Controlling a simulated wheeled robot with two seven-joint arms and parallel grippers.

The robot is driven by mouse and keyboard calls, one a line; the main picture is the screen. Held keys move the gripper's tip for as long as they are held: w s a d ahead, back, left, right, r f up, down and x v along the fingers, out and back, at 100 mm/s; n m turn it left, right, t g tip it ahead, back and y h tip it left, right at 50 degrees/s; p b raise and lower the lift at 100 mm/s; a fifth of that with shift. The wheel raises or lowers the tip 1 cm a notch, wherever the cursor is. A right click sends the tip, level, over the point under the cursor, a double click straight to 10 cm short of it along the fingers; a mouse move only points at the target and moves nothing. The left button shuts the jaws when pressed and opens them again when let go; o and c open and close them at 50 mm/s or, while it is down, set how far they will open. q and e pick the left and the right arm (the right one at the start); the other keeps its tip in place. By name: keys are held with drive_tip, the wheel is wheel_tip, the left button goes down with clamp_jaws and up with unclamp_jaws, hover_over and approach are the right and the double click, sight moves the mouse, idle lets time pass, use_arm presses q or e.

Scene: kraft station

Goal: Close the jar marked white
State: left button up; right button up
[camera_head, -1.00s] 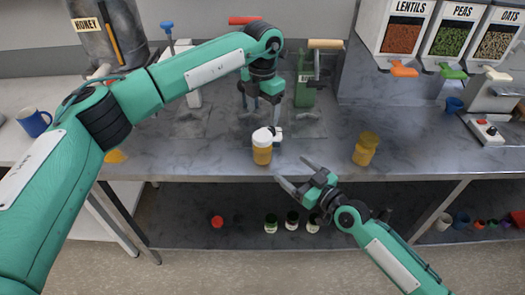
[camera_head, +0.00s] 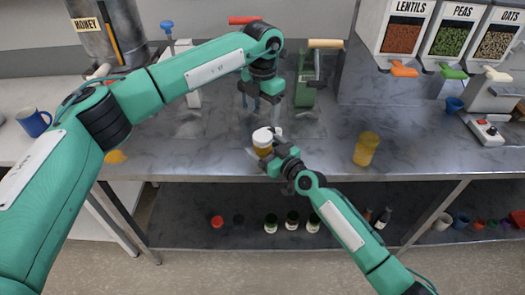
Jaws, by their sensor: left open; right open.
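The jar marked white (camera_head: 264,151) stands near the front edge of the counter, amber with a white lid (camera_head: 262,136) on top. Whether the lid is seated or tightened cannot be told. A small white piece shows just right of the lid. My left gripper (camera_head: 261,106) is open and empty, pointing down above and behind the lid, apart from it. My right gripper (camera_head: 266,157) is open at the front right of the jar's body. Its fingers partly hide the jar, and contact cannot be told.
A second amber jar with a yellow lid (camera_head: 366,149) stands to the right on the counter (camera_head: 320,160). A green press-like device (camera_head: 306,88) stands behind. Several small jars sit on the lower shelf (camera_head: 180,225). Food dispensers (camera_head: 450,40) are at the back right.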

drive_tip(key=shift+w+a, duration=0.15)
drive_tip(key=shift+a, duration=0.05)
clamp_jaws()
use_arm(q)
drive_tip(key=n, duration=1.3)
drive_tip(key=shift+n, duration=0.4)
drive_tip(key=n, duration=0.4)
